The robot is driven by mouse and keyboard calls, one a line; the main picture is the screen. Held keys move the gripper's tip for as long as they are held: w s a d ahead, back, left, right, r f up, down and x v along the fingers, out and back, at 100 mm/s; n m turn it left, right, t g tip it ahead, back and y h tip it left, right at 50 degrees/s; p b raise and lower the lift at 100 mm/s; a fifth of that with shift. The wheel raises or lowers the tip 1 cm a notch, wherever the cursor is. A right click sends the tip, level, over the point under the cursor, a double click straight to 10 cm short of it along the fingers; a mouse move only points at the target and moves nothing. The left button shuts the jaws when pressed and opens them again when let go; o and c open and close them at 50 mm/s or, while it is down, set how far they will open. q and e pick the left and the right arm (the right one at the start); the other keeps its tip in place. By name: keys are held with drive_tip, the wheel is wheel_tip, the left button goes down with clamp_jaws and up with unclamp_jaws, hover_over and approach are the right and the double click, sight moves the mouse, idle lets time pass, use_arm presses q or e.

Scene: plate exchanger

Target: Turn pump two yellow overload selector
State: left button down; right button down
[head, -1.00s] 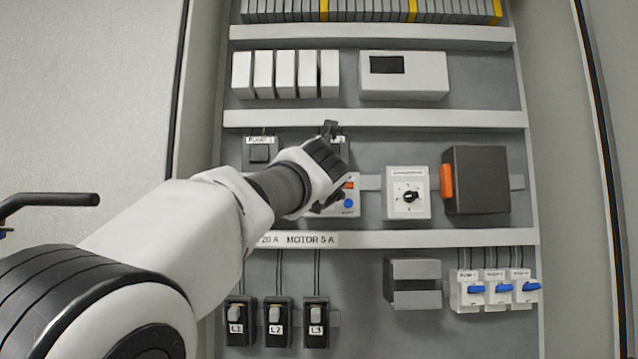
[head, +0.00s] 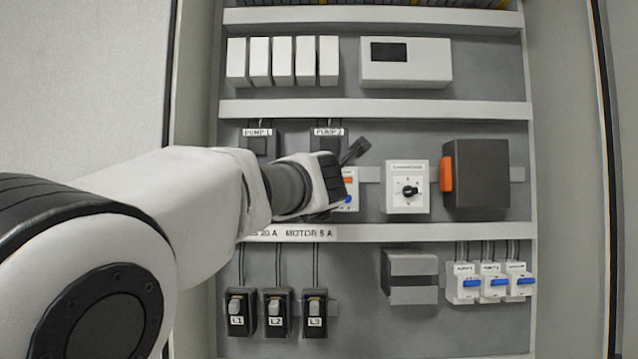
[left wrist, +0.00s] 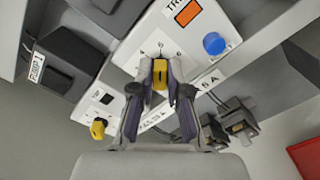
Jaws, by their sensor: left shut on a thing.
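The pump two yellow selector (left wrist: 159,76) sits on a white unit with a printed scale, in the middle of the left wrist view. My left gripper (left wrist: 160,84) is shut on it, one finger on each side. In the head view my left gripper (head: 350,170) is at the unit below the PUMP 2 label (head: 328,131), and it hides the selector there. The wrist view is tilted, so my gripper is rolled against the panel. My right gripper is not in view.
On the same unit are an orange button (left wrist: 187,13) and a blue button (left wrist: 213,43). The pump one yellow selector (left wrist: 98,129) is nearby. A white rotary switch (head: 407,187) and a dark box (head: 480,174) stand to the right.

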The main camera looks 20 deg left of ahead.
use_arm(q)
drive_tip(key=shift+r, duration=0.1)
drive_tip(key=c, duration=1.3)
unclamp_jaws()
drive_tip(key=shift+c, duration=0.2)
drive_tip(key=shift+o, duration=1)
drive_tip(key=shift+w, duration=0.1)
drive_tip(key=shift+w+a, duration=0.15)
wheel_tip(320, 180, up, 8)
drive_tip(key=shift+w+r, duration=0.15)
drive_tip(key=shift+r, duration=0.7)
